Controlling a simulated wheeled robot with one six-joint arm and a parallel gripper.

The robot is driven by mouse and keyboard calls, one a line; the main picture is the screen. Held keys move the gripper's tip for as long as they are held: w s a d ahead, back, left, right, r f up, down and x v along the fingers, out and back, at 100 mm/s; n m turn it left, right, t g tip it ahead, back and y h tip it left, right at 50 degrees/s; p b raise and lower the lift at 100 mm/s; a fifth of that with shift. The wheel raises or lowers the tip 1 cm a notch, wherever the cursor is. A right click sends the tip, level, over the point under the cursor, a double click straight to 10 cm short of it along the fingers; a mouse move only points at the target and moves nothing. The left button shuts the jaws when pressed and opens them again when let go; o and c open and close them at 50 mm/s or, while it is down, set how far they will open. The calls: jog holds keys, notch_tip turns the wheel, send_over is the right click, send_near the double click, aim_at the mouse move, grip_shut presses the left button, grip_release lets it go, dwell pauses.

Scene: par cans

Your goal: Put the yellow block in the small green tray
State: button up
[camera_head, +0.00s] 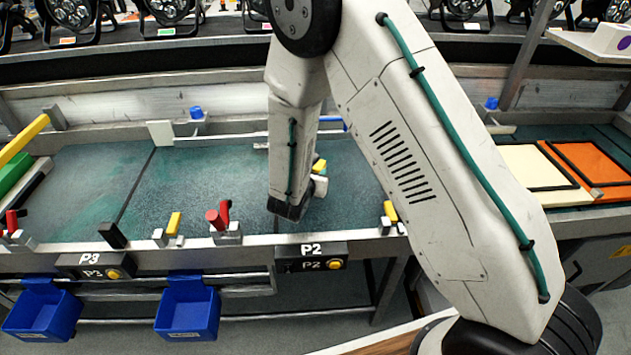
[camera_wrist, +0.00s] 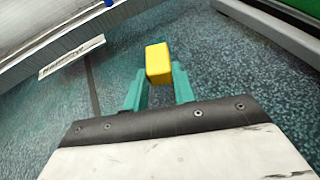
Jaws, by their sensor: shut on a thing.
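The yellow block (camera_wrist: 158,62) stands between the green fingertips of my gripper (camera_wrist: 159,78) in the wrist view. My gripper is shut on it. In the head view my gripper (camera_head: 319,180) hangs over the dark green bench surface, and a bit of the yellow block (camera_head: 320,166) shows beside the arm, partly hidden. I cannot make out the small green tray for certain. A green surface (camera_wrist: 302,14) shows at the top right corner of the wrist view, beyond a grey rail.
The bench (camera_head: 85,195) has a raised front rail with red-handled clamps (camera_head: 217,217) and yellow-handled ones. Orange (camera_head: 585,170) and cream panels lie at the right. Blue bins (camera_head: 188,312) hang below. My arm hides part of the bench.

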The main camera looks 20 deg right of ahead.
jog(key=shift+w+f, duration=0.15)
jog(key=shift+f, duration=1.6)
jog(key=shift+f, duration=0.1)
jog(key=o, duration=1)
